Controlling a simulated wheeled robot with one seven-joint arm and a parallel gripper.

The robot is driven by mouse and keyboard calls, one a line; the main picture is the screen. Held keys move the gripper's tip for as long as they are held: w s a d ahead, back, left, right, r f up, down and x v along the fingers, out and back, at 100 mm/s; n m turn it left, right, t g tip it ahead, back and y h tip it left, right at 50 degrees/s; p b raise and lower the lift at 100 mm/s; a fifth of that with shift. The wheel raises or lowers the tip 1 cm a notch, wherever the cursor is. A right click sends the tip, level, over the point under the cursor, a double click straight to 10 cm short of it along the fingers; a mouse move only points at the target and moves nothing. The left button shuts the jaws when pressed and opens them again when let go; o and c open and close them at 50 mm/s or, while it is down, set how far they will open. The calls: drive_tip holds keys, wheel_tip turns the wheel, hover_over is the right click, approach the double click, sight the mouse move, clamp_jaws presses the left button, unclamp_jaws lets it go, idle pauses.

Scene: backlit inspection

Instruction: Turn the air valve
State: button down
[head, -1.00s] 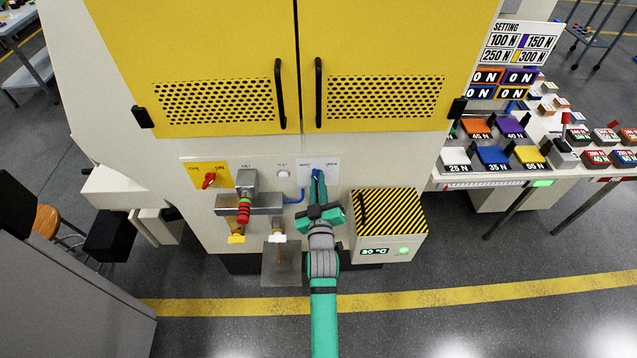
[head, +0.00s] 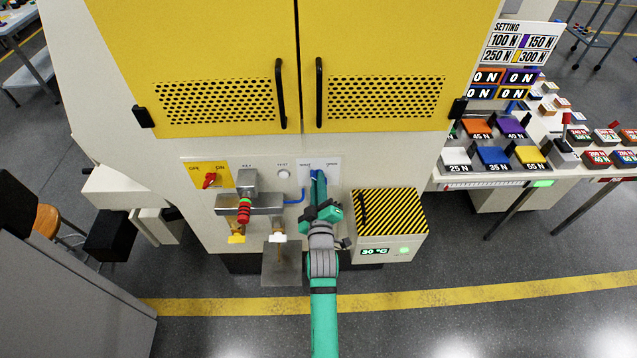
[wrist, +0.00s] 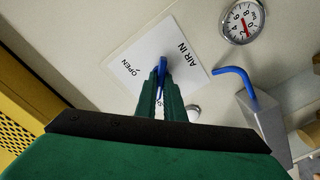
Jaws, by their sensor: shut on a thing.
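The air valve's blue handle (head: 314,174) is on a white plate (head: 334,164) on the machine's front panel. In the wrist view the blue handle (wrist: 162,63) stands out from the plate marked AIR IN and OPEN (wrist: 140,52). My gripper (head: 318,182) reaches up to it from below. Its green fingers are shut on the handle, seen close up in the wrist view (wrist: 161,82). The fingers hide most of the handle and part of the plate, so its exact angle is hard to tell.
A round gauge (wrist: 243,23) and a bent blue pipe (wrist: 238,74) are beside the plate. A metal fixture with a red ribbed part (head: 244,211) stands left of my gripper. A striped-top box (head: 391,217) stands close on the right.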

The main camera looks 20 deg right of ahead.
drive_tip(key=shift+d+f, duration=0.1)
drive_tip(key=shift+f, duration=0.2)
drive_tip(key=c, duration=1.9)
unclamp_jaws()
drive_tip(key=shift+o, duration=0.2)
drive_tip(key=shift+w+r, duration=0.1)
drive_tip(key=shift+r, duration=0.05)
drive_tip(key=v, duration=1.1)
drive_tip(key=shift+w, duration=0.2)
